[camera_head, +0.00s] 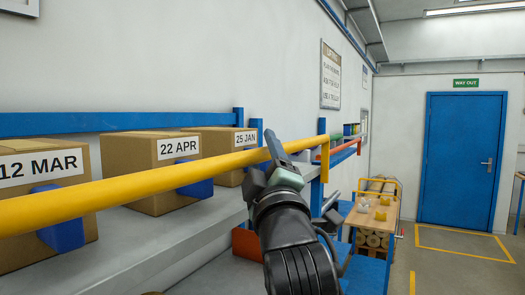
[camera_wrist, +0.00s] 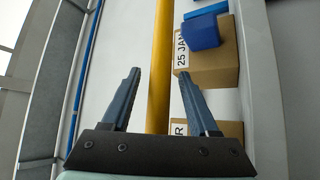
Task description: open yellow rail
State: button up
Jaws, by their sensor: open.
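The yellow rail (camera_head: 120,188) runs across the front of the shelf, from the left edge of the head view to a blue post at right, where its end piece turns down. My gripper (camera_head: 276,150) is by the rail towards that right end. In the wrist view my gripper (camera_wrist: 159,75) is open, and the yellow rail (camera_wrist: 159,62) passes between its two blue fingers in the picture. Space shows on both sides of the rail. I cannot tell how deep it sits between the fingers. My gripper hides part of the rail in the head view.
Cardboard boxes labelled 12 MAR (camera_head: 40,185), 22 APR (camera_head: 150,165) and 25 JAN (camera_head: 215,143) stand on the grey shelf (camera_head: 190,235) behind the rail. A blue post (camera_head: 322,150) and a wooden-topped cart (camera_head: 372,218) are at right. Floor near the blue door (camera_head: 460,155) is clear.

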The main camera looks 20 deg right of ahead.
grip_shut()
dwell(1.4)
